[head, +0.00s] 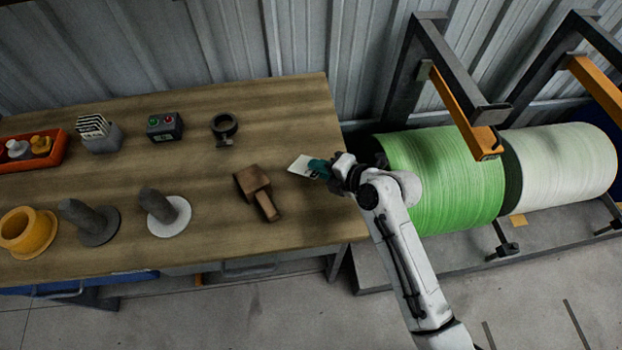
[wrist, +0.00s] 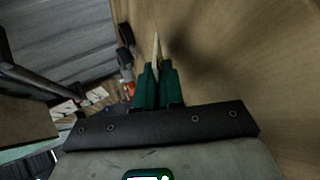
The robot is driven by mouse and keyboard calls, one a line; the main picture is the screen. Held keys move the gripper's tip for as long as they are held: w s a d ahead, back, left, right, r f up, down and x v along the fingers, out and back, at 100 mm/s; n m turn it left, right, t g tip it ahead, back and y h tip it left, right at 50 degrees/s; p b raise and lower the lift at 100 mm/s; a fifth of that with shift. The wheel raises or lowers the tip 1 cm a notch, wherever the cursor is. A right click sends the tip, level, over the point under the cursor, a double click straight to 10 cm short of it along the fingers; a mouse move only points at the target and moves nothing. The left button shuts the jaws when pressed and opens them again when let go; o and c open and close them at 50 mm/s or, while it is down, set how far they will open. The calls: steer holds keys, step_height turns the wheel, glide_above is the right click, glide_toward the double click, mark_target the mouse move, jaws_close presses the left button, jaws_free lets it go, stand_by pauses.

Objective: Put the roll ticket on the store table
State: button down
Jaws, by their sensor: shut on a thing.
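My gripper (head: 322,168) is at the right end of the wooden store table (head: 285,105), over its surface. Its teal fingers are shut on a small white card, the roll ticket (head: 302,165). In the wrist view my gripper (wrist: 158,80) points at the table top, with the ticket (wrist: 156,50) seen nearly edge-on between the fingertips. A shadow lies on the wood beside it. I cannot tell whether the ticket touches the table.
A wooden mallet (head: 256,188) lies left of my gripper. A black tape roll (head: 224,125), a button box (head: 164,126) and a card holder (head: 100,135) stand farther left. A green roll (head: 440,180) is at the right. The table between tape and ticket is clear.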

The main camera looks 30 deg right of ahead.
steer(key=shift+f+b, duration=0.5)
steer(key=shift+f, duration=0.4)
steer(key=c, duration=1.4)
jaws_free()
steer(key=shift+p+v, duration=0.9)
steer(key=shift+v, duration=3.2)
